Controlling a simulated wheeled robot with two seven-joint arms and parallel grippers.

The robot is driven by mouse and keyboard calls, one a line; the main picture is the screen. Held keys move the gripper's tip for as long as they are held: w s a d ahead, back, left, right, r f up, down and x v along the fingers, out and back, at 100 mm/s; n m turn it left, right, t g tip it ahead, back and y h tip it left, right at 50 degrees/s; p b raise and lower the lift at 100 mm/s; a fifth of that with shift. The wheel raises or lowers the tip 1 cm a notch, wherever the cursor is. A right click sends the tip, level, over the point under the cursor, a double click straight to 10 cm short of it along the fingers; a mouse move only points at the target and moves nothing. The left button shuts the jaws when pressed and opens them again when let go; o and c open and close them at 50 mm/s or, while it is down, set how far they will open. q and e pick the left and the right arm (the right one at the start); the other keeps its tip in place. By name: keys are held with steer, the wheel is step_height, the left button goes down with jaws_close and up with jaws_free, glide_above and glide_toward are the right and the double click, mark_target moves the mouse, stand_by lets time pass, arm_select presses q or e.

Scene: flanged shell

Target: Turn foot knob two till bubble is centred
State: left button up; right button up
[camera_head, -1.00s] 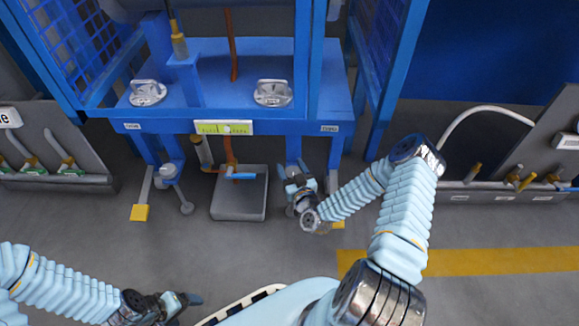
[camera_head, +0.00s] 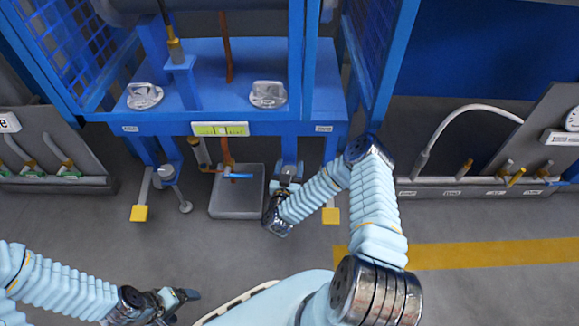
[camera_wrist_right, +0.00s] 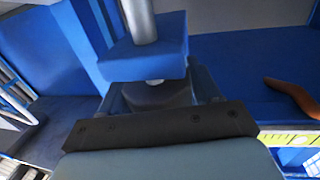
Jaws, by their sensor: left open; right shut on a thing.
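The blue frame (camera_head: 270,128) carries a green level vial (camera_head: 208,129) on its front rail. A pale mark shows near the vial's middle, too small to tell bubble from centre line. Under the frame's right leg, my right gripper (camera_head: 287,176) is at the foot knob and mostly hides it in the head view. In the right wrist view the dark round knob (camera_wrist_right: 157,95) sits between the fingers of my right gripper (camera_wrist_right: 160,92), below a blue block and metal rod. It is shut on the knob. My left gripper (camera_head: 188,297) is open and empty, low over the floor at left.
Another foot knob (camera_head: 167,172) is under the left leg. A hose panel (camera_head: 470,186) stands at right.

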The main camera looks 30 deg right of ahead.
steer(key=shift+d, duration=0.1)
steer(key=o, duration=1)
steer(key=shift+c, duration=0.2)
steer(key=shift+s+p, duration=0.15)
steer(key=shift+p, duration=0.4)
steer(key=s+a+p, duration=0.1)
steer(key=p, duration=0.3)
steer(key=shift+s+a+r, duration=0.35)
steer(key=shift+s, duration=0.05)
steer(key=p+v, duration=0.3)
steer(key=v, duration=0.8)
steer(key=shift+f, duration=0.35)
steer(key=shift+a, duration=0.15)
